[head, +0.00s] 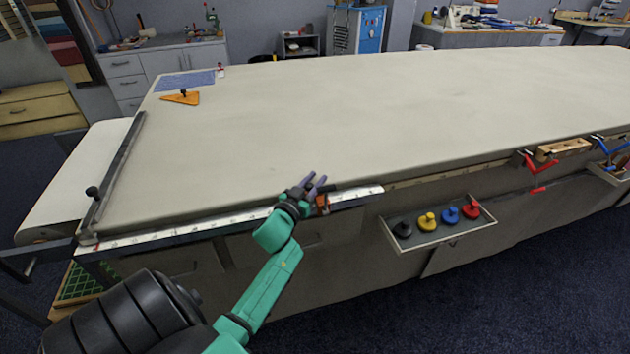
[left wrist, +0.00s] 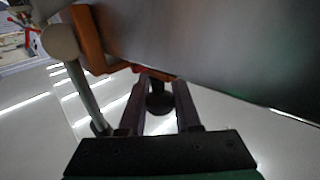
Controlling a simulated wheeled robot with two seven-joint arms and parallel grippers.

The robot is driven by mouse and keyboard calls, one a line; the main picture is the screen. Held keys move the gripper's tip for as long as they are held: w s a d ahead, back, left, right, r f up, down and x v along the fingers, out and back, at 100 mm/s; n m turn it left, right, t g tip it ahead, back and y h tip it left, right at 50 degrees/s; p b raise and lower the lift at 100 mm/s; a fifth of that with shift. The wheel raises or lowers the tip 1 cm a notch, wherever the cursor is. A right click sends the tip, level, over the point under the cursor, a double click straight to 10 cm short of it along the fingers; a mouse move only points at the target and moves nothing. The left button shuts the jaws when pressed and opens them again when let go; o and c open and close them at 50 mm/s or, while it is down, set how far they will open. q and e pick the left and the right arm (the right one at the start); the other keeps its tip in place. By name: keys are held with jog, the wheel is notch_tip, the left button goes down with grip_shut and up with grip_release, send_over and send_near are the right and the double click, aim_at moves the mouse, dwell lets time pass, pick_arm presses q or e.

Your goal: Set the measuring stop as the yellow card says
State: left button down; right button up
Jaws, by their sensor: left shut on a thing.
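The measuring stop looks to be the small orange-brown bracket (head: 322,204) at the table's front edge, on the white ruler rail (head: 225,221). In the left wrist view the orange bracket (left wrist: 87,38) shows large, with a grey rod and a round tan knob (left wrist: 60,42) beside it. My left gripper (head: 312,184) is at the bracket. In the left wrist view its fingers (left wrist: 160,90) are around a dark round knob (left wrist: 157,103) below the bracket. I cannot make out a yellow card or the ruler's figures. My right gripper is out of view.
A shallow tray (head: 445,240) with black, yellow, blue and red knobbed pieces hangs right of the gripper. Red (head: 527,162) and blue clamps sit farther right along the edge. An orange triangle (head: 180,97) and blue mat (head: 185,82) lie far left.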

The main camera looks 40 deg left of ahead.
aim_at(244, 200)
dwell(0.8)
pick_arm(q)
jog(key=shift+s+a, duration=0.25)
jog(key=shift+s, duration=0.1)
jog(key=s+a+p, duration=0.1)
jog(key=s+a, duration=0.2)
jog(key=s, duration=0.2)
jog(key=s+a+p, duration=0.2)
jog(key=s+a, duration=0.2)
jog(key=s, duration=0.1)
jog(key=s+a+p, duration=0.2)
jog(key=s+a, duration=0.1)
jog(key=s, duration=0.2)
jog(key=shift+a, duration=0.2)
jog(key=shift+s+a, duration=0.25)
jog(key=shift+s, duration=0.15)
jog(key=c, duration=0.6)
grip_release()
